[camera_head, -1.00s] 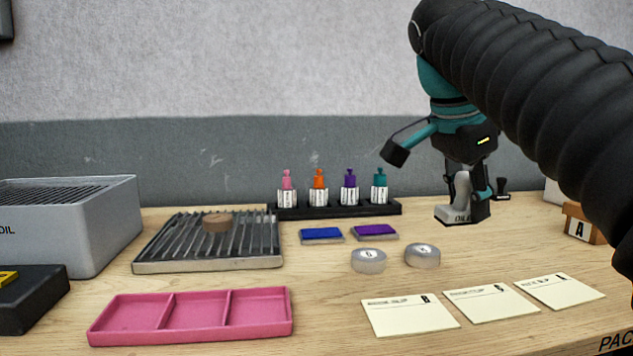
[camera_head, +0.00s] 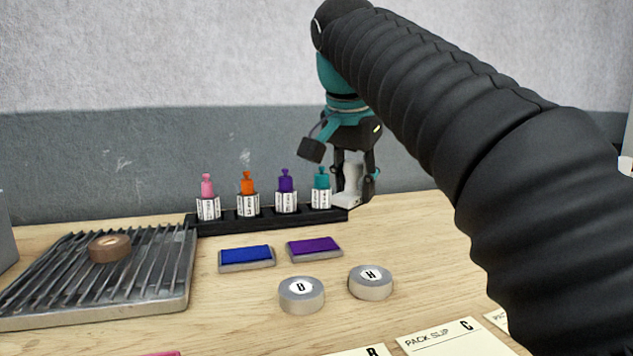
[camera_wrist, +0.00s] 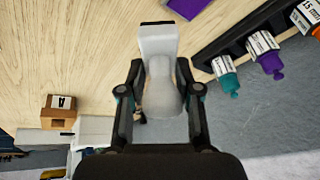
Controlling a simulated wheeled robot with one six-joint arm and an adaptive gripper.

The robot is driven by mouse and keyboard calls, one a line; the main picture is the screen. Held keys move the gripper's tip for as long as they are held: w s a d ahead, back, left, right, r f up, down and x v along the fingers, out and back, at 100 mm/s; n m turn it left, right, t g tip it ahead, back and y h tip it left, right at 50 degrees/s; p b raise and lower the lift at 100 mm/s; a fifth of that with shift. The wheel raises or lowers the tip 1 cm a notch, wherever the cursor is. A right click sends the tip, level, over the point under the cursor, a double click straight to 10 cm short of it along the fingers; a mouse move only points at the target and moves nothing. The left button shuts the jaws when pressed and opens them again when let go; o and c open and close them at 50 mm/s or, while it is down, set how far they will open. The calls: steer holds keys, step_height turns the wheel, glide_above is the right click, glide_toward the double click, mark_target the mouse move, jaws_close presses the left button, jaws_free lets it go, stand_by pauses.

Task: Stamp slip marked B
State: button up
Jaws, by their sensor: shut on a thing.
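My gripper (camera_head: 354,172) is shut on a pale grey stamp (camera_head: 349,187), held above the table near the right end of the bottle rack. In the wrist view the stamp (camera_wrist: 158,42) stands between the fingers, its block pointing away from my gripper (camera_wrist: 160,92). The slip marked B (camera_head: 368,352) lies at the bottom edge of the head view, mostly cut off. A slip marked C (camera_head: 447,340) lies right of it. A blue ink pad (camera_head: 246,257) and a purple ink pad (camera_head: 315,248) lie mid-table. The purple pad also shows in the wrist view (camera_wrist: 186,8).
A black rack (camera_head: 233,224) holds pink, orange, purple and teal bottles. Two round tins (camera_head: 301,295) (camera_head: 370,283) lie in front of the pads. A ribbed metal tray (camera_head: 100,318) with a brown disc is left. A wooden box marked A (camera_wrist: 60,118) shows in the wrist view.

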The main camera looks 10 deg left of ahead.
mark_target(313, 242)
steer(key=w+a+f+n, duration=0.1)
steer(key=a+n, duration=0.1)
steer(key=w+a+n+y, duration=0.1)
steer(key=a+n, duration=0.1)
steer(key=n, duration=0.1)
steer(key=a+f+n+y, duration=0.1)
steer(key=a+n, duration=0.2)
steer(key=shift+w+f, duration=0.35)
steer(key=shift+w, duration=0.05)
steer(key=shift+f+b, duration=1.75)
steer(key=shift+f, duration=0.55)
steer(key=shift+f, duration=0.65)
stand_by(0.4)
steer(key=shift+r+p, duration=1.85)
steer(key=shift+r, duration=1.75)
